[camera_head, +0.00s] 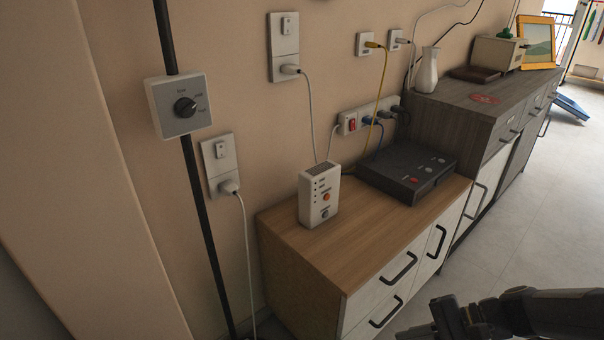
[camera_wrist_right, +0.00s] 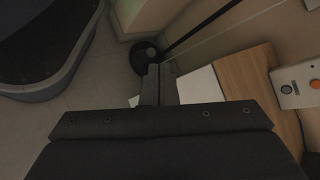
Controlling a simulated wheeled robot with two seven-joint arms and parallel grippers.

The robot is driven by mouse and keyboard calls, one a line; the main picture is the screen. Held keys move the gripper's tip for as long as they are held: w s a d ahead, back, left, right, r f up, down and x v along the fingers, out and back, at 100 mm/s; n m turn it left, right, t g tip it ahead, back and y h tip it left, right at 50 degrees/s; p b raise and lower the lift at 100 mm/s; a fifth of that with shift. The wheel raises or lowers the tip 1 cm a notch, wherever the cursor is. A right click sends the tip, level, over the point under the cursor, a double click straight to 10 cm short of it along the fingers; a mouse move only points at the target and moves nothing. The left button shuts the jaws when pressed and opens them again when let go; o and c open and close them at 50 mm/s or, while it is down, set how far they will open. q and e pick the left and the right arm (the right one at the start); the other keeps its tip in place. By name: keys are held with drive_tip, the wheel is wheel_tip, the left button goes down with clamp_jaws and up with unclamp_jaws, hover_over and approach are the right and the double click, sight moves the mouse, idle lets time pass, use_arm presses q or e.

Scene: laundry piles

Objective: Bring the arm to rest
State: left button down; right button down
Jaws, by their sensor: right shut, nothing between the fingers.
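My right arm comes in at the lower right of the head view, and its dark gripper (camera_head: 445,318) is in front of the low cabinet's drawers. In the right wrist view the two fingers of this gripper (camera_wrist_right: 159,84) are together with nothing between them. My left gripper is not in view.
The low cabinet (camera_head: 290,232) with a wooden top carries a white control box (camera_head: 319,194) and a black box (camera_head: 407,175). A taller grey cabinet (camera_head: 464,93) stands behind. Cables hang along the wall. Open floor (camera_head: 536,200) lies to the right. A dark round base (camera_wrist_right: 146,54) shows beyond the fingers.

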drive_tip(key=s+r+n+t+h, duration=0.4)
drive_tip(key=s+r+n+h, duration=0.4)
drive_tip(key=s, duration=0.4)
wheel_tip(320, 180, up, 34)
drive_tip(key=n+p, duration=0.1)
drive_tip(key=p, duration=3.3)
drive_tip(key=shift+a, duration=0.25)
